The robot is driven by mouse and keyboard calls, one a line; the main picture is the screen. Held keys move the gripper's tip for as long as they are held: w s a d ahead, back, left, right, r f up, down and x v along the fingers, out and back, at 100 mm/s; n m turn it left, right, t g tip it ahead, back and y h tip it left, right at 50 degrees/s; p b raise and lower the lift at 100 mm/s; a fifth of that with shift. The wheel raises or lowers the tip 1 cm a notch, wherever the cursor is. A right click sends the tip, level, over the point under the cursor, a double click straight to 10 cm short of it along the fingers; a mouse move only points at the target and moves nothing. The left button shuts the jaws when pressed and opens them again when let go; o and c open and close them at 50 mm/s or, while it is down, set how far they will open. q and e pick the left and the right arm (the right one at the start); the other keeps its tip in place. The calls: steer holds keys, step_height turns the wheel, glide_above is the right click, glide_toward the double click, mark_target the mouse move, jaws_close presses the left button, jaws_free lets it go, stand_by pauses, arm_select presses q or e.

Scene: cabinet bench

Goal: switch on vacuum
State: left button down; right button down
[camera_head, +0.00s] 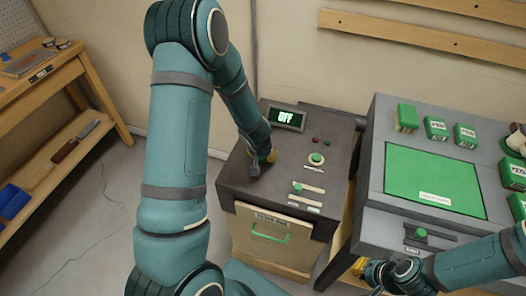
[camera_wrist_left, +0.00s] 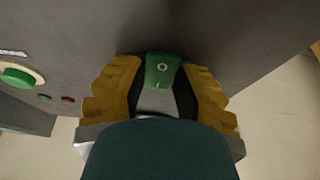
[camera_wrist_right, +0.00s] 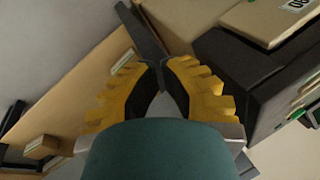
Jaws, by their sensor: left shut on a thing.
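The dark grey vacuum machine (camera_head: 232,185) stands in the middle of the head view. Its small display (camera_head: 287,117) reads OFF. My left gripper (camera_head: 262,162) reaches down to the left part of its top. In the left wrist view, its yellow fingers stand either side of a green switch (camera_wrist_left: 163,70) with a round mark, and are shut on it. In the head view the gripper hides this switch. My right gripper (camera_head: 366,272) is low at the right, by the neighbouring bench. In the right wrist view its fingertips (camera_wrist_right: 162,66) come together, with nothing clearly held.
A round green button (camera_head: 316,158), small red and green lights and a green slider (camera_head: 297,187) are on the machine top. A drawer front with a green handle (camera_head: 269,238) is below. A grey bench with a green panel (camera_head: 430,180) and several green boxes stands right.

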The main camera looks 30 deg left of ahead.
arm_select(q)
steer(key=shift+w+r+g+h+p, duration=0.15)
steer(key=shift+g+p, duration=0.45)
steer(key=shift+p, duration=2.55)
steer(key=shift+w+r+g+h+p, duration=0.15)
steer(key=shift+g+p, duration=0.45)
steer(key=shift+p, duration=2.5)
steer(key=shift+s+f+p, duration=0.1)
steer(key=shift+f+p, duration=0.1)
steer(key=shift+p, duration=0.35)
steer(key=shift+f+g, duration=0.1)
steer(key=shift+g, duration=0.2)
steer(key=c, duration=0.7)
jaws_free()
steer(key=shift+o, duration=0.2)
step_height(320, 180, up, 12)
steer(key=s, duration=0.1)
